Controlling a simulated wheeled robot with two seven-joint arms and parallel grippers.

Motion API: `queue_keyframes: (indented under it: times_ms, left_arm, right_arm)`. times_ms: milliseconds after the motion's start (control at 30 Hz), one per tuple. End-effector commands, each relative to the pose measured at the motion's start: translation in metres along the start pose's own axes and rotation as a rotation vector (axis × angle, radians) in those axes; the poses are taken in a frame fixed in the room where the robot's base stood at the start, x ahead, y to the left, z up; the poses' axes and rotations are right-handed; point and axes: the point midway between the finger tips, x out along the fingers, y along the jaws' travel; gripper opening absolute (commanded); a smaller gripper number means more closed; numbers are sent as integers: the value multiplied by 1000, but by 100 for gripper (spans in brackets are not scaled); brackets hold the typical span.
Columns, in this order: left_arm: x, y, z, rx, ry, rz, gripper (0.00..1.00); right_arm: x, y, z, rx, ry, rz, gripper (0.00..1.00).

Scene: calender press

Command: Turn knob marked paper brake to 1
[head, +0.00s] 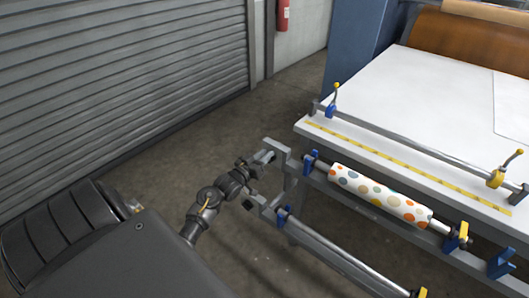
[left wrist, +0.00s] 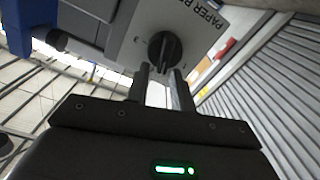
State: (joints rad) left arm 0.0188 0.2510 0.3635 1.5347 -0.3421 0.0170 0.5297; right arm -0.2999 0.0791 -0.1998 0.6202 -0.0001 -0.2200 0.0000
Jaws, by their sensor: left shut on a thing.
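The paper brake knob (left wrist: 165,46) is a round black knob with a raised grip bar, on a grey plate (left wrist: 125,45) in the left wrist view. Part of its label (left wrist: 207,12), "PAPER B…", shows beside it, cut off by the frame edge. I cannot read which number the knob points to. My left gripper (left wrist: 161,75) is shut on the knob's grip bar, one finger on each side. In the head view my left gripper (head: 256,162) is at the grey bracket at the machine's near left corner, and the knob is hidden there. My right gripper is not in view.
The press table (head: 400,95) has a white top and a yellow ruler strip. A dotted paper roll (head: 380,192) hangs along its front, with a bare metal bar (head: 340,258) lower down. A roller shutter (head: 110,80) stands left; open floor (head: 160,160) lies between.

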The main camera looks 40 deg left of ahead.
Motion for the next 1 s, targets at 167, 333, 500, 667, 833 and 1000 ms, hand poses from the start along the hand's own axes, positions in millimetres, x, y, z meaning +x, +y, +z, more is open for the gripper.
queue_keyframes:
  times_ms: [167, 333, 500, 667, 833, 1000]
  left_arm:
    - [-3, 0, 10, -178, -30, -2, 1]
    - [-2, -2, 12, -340, -30, -3, 1]
    - [-3, -4, 14, -503, -31, -3, 1]
    - [-2, -5, 16, -656, -31, -4, 1]
    - [-3, -8, 19, -805, -32, -6, 1]
    - [-2, -9, 21, -932, -31, -7, 1]
  right_arm:
    - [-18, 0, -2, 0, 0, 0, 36]
    - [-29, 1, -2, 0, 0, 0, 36]
    - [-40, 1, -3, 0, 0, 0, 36]
    - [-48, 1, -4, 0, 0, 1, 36]
    - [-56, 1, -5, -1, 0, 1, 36]
    - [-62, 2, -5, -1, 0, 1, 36]
